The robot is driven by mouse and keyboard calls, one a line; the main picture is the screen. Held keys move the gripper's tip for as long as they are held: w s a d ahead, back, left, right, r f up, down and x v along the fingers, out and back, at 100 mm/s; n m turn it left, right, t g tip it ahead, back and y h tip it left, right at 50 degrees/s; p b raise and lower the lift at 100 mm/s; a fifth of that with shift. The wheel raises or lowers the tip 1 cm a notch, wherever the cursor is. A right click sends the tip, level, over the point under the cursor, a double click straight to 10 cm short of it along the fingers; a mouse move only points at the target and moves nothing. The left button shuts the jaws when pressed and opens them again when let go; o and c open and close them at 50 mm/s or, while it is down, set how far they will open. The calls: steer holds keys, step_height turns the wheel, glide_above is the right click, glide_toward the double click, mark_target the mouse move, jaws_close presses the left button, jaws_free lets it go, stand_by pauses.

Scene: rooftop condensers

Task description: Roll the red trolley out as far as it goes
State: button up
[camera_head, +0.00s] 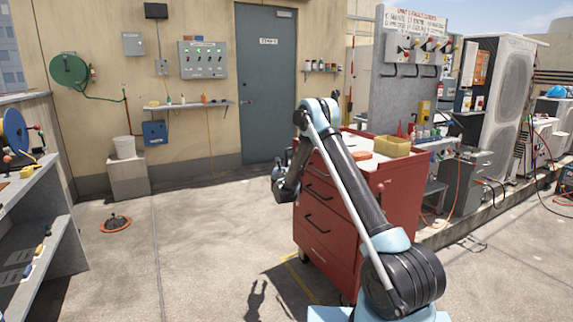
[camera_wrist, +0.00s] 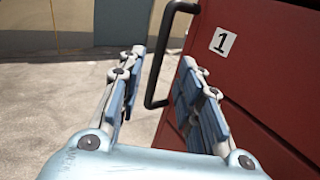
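The red trolley (camera_head: 325,245) stands in the middle of the head view, with several drawers with dark handles on its front and goods on its top. My gripper (camera_head: 280,182) is at the trolley's left side, near its upper part. In the wrist view, my gripper (camera_wrist: 163,62) is open, its two blue-padded fingers apart. A black bar handle (camera_wrist: 155,82) on the red face (camera_wrist: 265,75) shows between the fingertips; I see no grip on it. A white label with "1" (camera_wrist: 222,41) is beside the handle. My arm hides part of the trolley.
A yellow bin (camera_head: 392,146) sits on the trolley top. Left of the trolley the concrete floor is mostly clear, with an orange-rimmed floor item (camera_head: 115,224). Shelving (camera_head: 50,240) stands at the left edge. A grey door (camera_head: 265,85) is behind; condensers (camera_head: 505,90) are at right.

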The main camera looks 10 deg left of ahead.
steer(key=w, duration=0.9)
steer(key=shift+w, duration=0.25)
jaws_close()
